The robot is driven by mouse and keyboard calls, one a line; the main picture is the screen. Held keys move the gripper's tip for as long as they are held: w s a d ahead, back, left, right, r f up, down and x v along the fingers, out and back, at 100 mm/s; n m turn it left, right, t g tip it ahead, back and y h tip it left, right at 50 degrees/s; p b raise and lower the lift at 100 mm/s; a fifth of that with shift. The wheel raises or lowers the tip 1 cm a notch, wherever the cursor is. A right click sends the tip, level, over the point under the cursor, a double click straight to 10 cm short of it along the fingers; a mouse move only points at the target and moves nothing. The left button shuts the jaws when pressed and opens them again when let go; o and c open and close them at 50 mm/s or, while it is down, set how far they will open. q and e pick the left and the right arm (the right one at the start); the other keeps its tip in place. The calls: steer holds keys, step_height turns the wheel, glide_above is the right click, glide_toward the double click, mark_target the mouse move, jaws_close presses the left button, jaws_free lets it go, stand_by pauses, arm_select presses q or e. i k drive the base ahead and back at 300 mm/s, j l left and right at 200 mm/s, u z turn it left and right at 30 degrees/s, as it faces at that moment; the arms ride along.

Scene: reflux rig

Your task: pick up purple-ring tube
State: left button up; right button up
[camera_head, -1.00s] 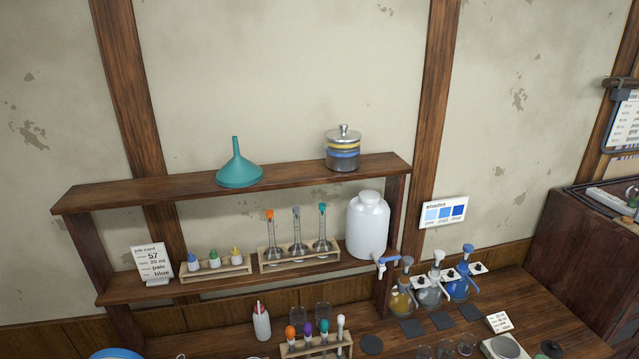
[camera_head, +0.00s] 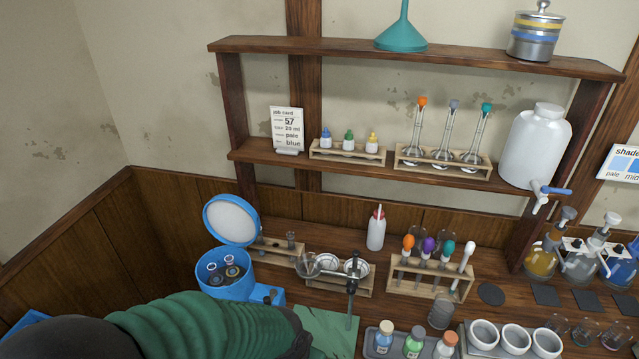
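A wooden rack (camera_head: 428,283) on the bench holds several slim glass pieces with orange, purple, teal and white tops. The purple-topped one (camera_head: 427,246) stands upright, second from the left; I cannot make out a ring on it. A smaller wooden rack (camera_head: 274,249) behind the blue round device holds small tubes, too small to tell ring colours. My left arm, green-sleeved, reaches in from the lower left over the bench front, left of both these racks' right ends. My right gripper is out of view.
The blue device (camera_head: 231,280) stands with its lid open. A metal stand (camera_head: 352,290), a green mat (camera_head: 331,328), a tray of bottles (camera_head: 381,353) and white cups (camera_head: 516,340) crowd the bench. The shelf (camera_head: 330,172) overhangs its back.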

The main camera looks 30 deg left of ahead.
mark_target(213, 269)
steer(key=j+u, duration=0.1)
steer(key=u, duration=1.45)
